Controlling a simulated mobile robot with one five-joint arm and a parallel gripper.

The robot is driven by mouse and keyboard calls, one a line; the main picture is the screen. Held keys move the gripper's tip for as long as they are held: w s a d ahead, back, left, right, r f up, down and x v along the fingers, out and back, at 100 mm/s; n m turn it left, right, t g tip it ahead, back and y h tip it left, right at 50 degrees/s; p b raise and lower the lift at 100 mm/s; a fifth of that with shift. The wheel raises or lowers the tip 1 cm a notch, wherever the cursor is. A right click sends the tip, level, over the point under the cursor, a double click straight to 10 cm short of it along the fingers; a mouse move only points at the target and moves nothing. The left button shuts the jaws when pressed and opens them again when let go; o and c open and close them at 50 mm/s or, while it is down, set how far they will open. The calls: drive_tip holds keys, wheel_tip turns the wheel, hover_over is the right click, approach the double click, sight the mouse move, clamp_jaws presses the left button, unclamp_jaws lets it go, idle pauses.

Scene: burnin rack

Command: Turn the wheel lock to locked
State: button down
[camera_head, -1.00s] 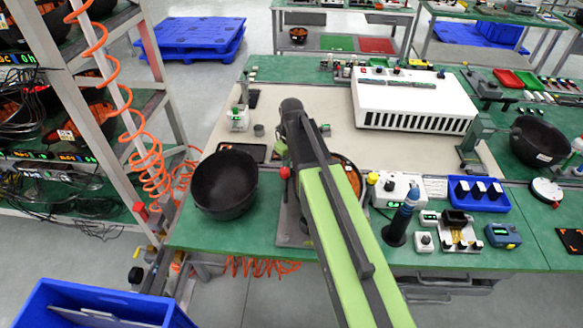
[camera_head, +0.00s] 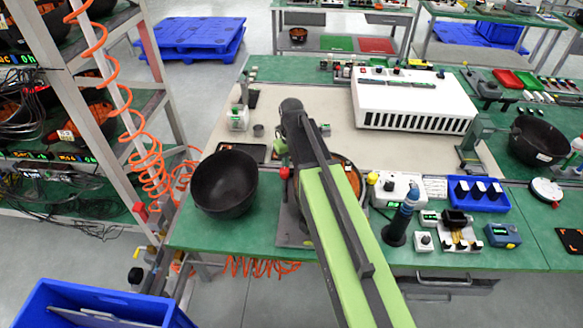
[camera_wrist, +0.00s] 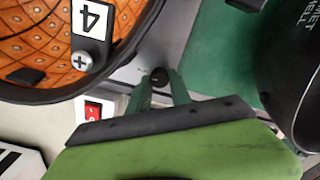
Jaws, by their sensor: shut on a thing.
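In the wrist view, my gripper (camera_wrist: 158,84) has its two green fingers closed in around a small dark round knob (camera_wrist: 159,76) on a grey plate. I cannot tell whether this knob is the wheel lock, and I see no locked mark on it. My arm hides the fingertips there. A red ball-shaped knob (camera_head: 285,172) shows just left of my arm.
A black bowl (camera_head: 225,184) stands close on the left, and it also looms at the right of the wrist view (camera_wrist: 293,70). A white vented box (camera_head: 412,98) stands behind. Small devices and a dark upright cylinder (camera_head: 397,230) crowd the bench to the right.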

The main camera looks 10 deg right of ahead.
sight(292, 170)
drive_tip(key=c, duration=1.2)
unclamp_jaws()
drive_tip(key=shift+o, duration=0.2)
wheel_tip(292, 170, up, 18)
drive_tip(key=p, duration=1.7)
drive_tip(key=shift+f, duration=0.25)
drive_tip(key=shift+f, duration=0.1)
